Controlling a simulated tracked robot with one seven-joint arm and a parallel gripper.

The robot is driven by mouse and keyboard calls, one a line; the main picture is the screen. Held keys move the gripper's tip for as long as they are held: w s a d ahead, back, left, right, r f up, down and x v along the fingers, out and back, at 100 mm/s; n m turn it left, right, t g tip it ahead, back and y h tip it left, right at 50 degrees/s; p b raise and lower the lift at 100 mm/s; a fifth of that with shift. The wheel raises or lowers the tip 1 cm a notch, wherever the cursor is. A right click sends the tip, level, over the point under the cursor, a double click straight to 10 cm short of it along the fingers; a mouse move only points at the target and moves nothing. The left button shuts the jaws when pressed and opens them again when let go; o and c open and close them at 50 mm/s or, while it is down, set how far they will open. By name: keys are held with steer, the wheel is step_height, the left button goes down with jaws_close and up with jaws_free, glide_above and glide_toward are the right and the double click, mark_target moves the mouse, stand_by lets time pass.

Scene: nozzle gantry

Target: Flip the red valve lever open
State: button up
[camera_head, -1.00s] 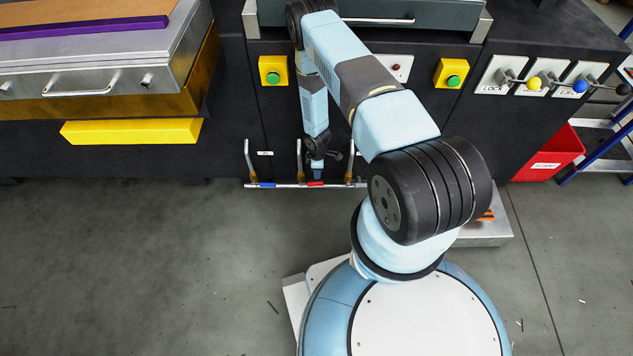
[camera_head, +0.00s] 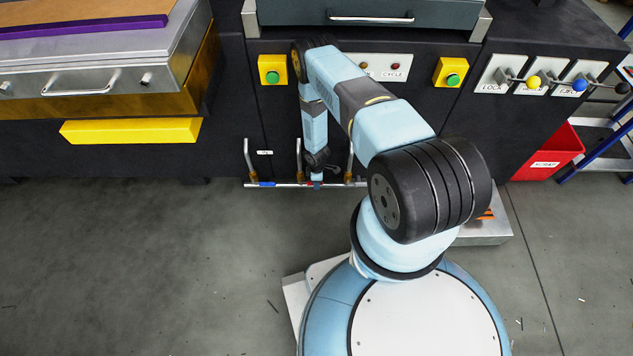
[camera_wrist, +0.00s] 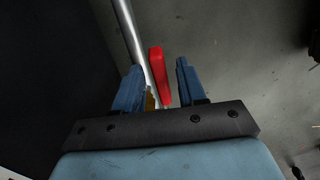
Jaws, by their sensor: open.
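The red valve lever (camera_wrist: 157,72) shows in the wrist view between the two blue fingers of my gripper (camera_wrist: 158,78), with gaps on both sides. In the head view my gripper (camera_head: 317,181) is low at the pipe rail (camera_head: 282,185), pointing down at the middle valve, and mostly hides the red lever there. The fingers are open and not closed on the lever.
A blue lever (camera_head: 266,184) sits on the rail to the left, by an upright pipe. Another upright pipe (camera_head: 351,160) stands close right of my gripper. The dark machine front rises behind. The floor before the rail is clear on the left.

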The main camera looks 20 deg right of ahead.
jaws_close()
stand_by(0.6)
